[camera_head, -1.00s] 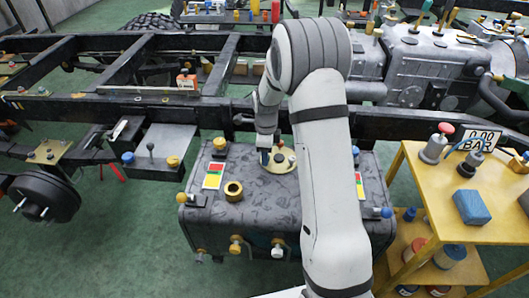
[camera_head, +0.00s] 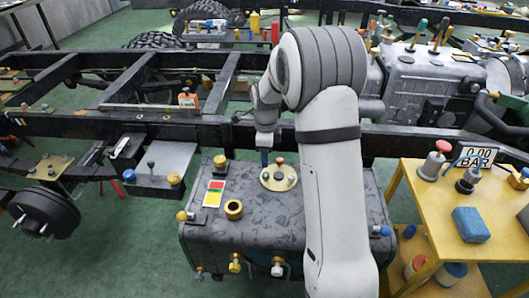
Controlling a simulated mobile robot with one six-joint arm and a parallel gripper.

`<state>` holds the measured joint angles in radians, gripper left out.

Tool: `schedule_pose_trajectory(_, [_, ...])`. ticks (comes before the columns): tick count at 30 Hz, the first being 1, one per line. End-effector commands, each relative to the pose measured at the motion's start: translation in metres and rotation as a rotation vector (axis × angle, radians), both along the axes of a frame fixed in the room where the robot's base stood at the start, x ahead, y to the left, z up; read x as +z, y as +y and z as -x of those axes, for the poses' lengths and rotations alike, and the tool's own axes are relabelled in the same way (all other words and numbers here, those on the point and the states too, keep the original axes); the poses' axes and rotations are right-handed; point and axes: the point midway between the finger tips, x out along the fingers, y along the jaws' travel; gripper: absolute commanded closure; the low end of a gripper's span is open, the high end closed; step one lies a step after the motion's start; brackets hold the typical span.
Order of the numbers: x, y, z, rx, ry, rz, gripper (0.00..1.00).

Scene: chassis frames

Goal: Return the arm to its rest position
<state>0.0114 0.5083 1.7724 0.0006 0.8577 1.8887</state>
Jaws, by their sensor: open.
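My arm is bent, with its elbow high in the upper middle of the head view. Its end hangs down on the left of the upper arm. My gripper (camera_head: 265,148) is at that end, open, above the left back side of a round tan plate (camera_head: 285,184) with a red knob (camera_head: 278,161). A small blue upright piece (camera_head: 264,160) shows directly below the gripper. I cannot tell whether they touch. The plate sits on top of a dark grey tank (camera_head: 230,232). My arm hides the tank's right part.
A black chassis rail (camera_head: 60,125) runs across behind the tank. A yellow cart (camera_head: 415,180) at right carries a blue block (camera_head: 470,224), a gauge reading 0.00 BAR (camera_head: 475,156) and fittings. A brass ring (camera_head: 233,209) stands on the tank. Green floor (camera_head: 120,265) is clear at lower left.

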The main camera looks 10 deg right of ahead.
Motion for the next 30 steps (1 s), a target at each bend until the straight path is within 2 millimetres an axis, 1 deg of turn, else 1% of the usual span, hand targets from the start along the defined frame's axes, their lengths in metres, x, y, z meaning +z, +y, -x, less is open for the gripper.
schedule_pose_trajectory(5, [0.000,0.000,0.000,0.002,0.000,0.000,0.55])
schedule_pose_trajectory(7, [0.007,0.000,0.003,0.022,-0.003,0.000,0.55])
schedule_pose_trajectory(8, [0.013,0.000,0.005,0.039,-0.006,0.000,0.55])
schedule_pose_trajectory(11, [0.044,0.001,0.020,0.154,-0.023,0.003,0.55])
schedule_pose_trajectory(14, [0.088,0.001,0.047,0.345,-0.048,0.010,0.55])
schedule_pose_trajectory(15, [0.106,0.002,0.060,0.435,-0.059,0.015,0.55])
schedule_pose_trajectory(17, [0.131,0.002,0.081,0.570,-0.073,0.024,0.55])
schedule_pose_trajectory(18, [0.146,0.003,0.095,0.660,-0.082,0.032,0.55])
schedule_pose_trajectory(20, [0.167,0.003,0.117,0.796,-0.095,0.044,0.55])
schedule_pose_trajectory(21, [0.180,0.003,0.131,0.886,-0.102,0.054,0.55])
schedule_pose_trajectory(23, [0.198,0.004,0.153,1.021,-0.113,0.069,0.55])
schedule_pose_trajectory(24, [0.209,0.004,0.168,1.111,-0.120,0.080,0.55])
schedule_pose_trajectory(26, [0.224,0.004,0.190,1.246,-0.129,0.100,0.55])
schedule_pose_trajectory(27, [0.232,0.004,0.205,1.334,-0.134,0.113,0.55])
schedule_pose_trajectory(30, [0.248,0.005,0.238,1.539,-0.144,0.148,0.55])
